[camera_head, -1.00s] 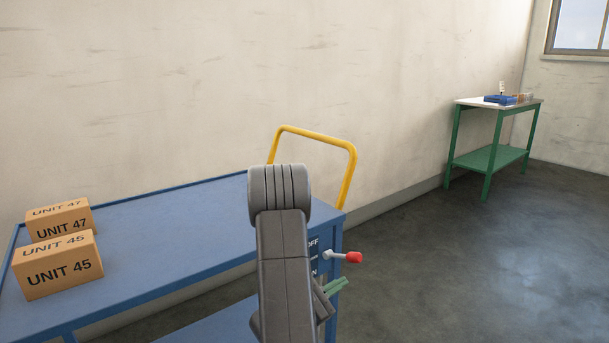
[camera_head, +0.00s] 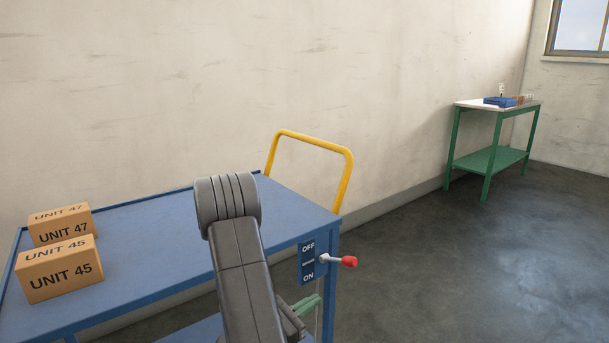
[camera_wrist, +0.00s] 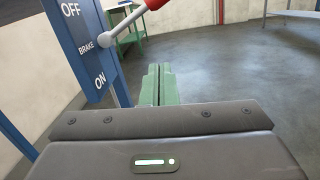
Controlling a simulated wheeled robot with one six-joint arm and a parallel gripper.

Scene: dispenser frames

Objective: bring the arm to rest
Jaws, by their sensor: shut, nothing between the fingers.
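My arm rises in front of the blue trolley (camera_head: 150,222) in the head view, its dark upper link covering part of the trolley top. My gripper (camera_head: 312,302) shows as green fingers low beside the arm, below the brake plate. In the wrist view my gripper (camera_wrist: 156,84) has its two green fingers together with nothing between them. They are right of the brake plate (camera_wrist: 84,42) and appear apart from the brake lever (camera_wrist: 125,22).
The brake lever's red knob (camera_head: 349,262) sticks out right of the trolley's corner. Boxes UNIT 47 (camera_head: 60,223) and UNIT 45 (camera_head: 58,269) stand on the trolley's left. A yellow handle (camera_head: 347,185) rises at its far end. A green table (camera_head: 489,160) stands farther right; floor between is clear.

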